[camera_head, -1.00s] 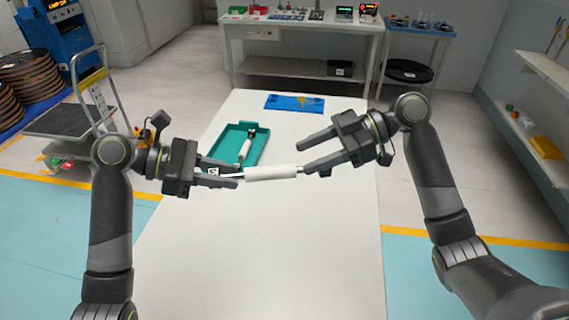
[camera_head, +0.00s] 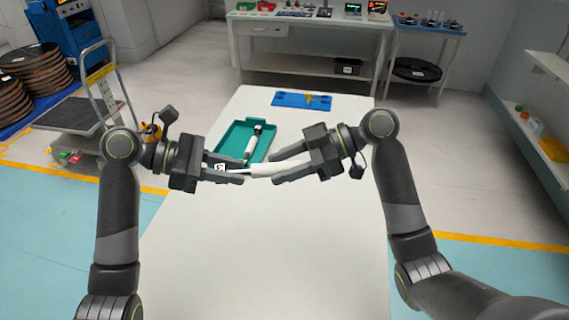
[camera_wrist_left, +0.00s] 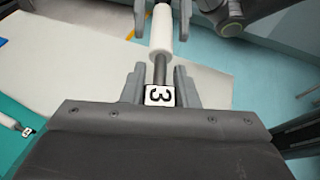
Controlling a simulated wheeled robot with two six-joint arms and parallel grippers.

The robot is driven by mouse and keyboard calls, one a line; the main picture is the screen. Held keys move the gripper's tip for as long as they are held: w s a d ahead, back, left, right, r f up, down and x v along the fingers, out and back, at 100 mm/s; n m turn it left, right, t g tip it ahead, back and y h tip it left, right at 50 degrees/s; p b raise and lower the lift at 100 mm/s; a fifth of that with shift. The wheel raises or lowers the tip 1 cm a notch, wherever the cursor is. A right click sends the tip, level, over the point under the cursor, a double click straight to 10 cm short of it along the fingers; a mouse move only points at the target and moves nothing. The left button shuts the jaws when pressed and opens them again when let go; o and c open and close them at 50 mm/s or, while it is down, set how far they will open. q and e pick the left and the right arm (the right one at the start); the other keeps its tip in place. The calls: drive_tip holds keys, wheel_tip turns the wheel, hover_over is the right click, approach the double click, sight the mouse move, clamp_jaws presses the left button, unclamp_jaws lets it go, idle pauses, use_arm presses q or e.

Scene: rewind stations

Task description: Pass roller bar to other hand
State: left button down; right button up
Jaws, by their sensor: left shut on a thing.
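The roller bar (camera_head: 262,170) has a white sleeve, a thin dark shaft and a square end tag marked 3. It lies roughly level above the white table. My left gripper (camera_head: 238,170) is shut on its tagged shaft end, also seen in the left wrist view (camera_wrist_left: 160,92). My right gripper (camera_head: 273,169) comes from the other side, its fingers apart on both sides of the white sleeve (camera_wrist_left: 162,32). In the left wrist view a gap shows between the sleeve and these fingers, so they look open.
A teal tray (camera_head: 226,151) on the white table (camera_head: 260,250) holds another roller (camera_head: 251,145). A blue board (camera_head: 290,100) lies at the table's far end. The near table is clear. A workbench (camera_head: 310,65) stands behind, and a cart (camera_head: 75,115) at left.

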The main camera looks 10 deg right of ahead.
clamp_jaws()
use_arm(q)
drive_tip(key=c, duration=1)
unclamp_jaws()
drive_tip(key=shift+c, duration=0.2)
